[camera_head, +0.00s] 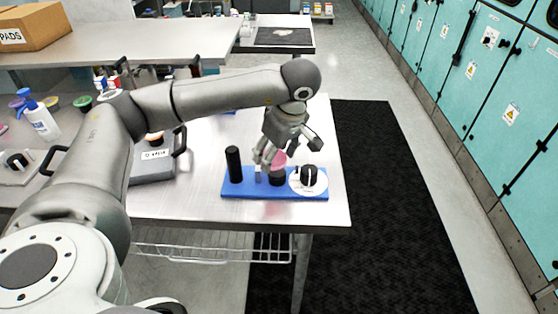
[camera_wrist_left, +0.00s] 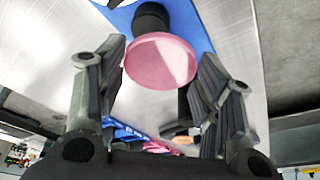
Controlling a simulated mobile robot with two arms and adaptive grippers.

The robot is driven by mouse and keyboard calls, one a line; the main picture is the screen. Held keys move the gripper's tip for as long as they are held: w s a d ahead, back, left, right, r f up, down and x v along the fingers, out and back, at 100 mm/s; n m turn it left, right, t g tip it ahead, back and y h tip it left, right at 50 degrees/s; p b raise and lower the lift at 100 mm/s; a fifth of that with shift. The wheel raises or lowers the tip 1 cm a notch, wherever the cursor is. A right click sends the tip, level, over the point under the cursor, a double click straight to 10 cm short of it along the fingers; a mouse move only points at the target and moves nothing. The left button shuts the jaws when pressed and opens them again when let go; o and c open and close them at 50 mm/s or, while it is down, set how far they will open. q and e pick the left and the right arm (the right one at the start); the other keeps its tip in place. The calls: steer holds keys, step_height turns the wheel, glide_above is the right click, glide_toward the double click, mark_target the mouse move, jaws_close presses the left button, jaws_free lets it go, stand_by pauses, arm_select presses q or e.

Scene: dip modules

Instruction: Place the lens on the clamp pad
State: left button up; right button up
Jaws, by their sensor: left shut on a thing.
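The pink round lens (camera_head: 279,159) is at the fingertips of my left gripper (camera_head: 268,158), over the blue fixture's black clamp pad (camera_head: 277,178). In the left wrist view the lens (camera_wrist_left: 160,61) lies between the two fingers of my left gripper (camera_wrist_left: 160,72), which is shut on its rim. The black pad (camera_wrist_left: 150,18) shows right behind the lens there. I cannot tell whether lens and pad touch. The blue base (camera_head: 245,190) lies on the metal table. My right gripper is not in view.
A black upright post (camera_head: 233,163) stands at the fixture's left end. A white disc with a black knob (camera_head: 308,179) is at its right end. A grey case (camera_head: 152,167) with black handles and a spray bottle (camera_head: 40,120) stand further left. The table's front edge is close.

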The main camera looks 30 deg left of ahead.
mark_target(281, 157)
arm_select(q)
steer(key=shift+w+f, duration=0.5)
steer(key=shift+f, duration=0.1)
steer(key=f+p, duration=0.2)
steer(key=f, duration=0.1)
steer(key=shift+w, duration=0.35)
steer(key=shift+f, duration=0.5)
steer(key=shift+f, duration=0.1)
steer(key=o, duration=0.9)
steer(key=shift+c, duration=0.2)
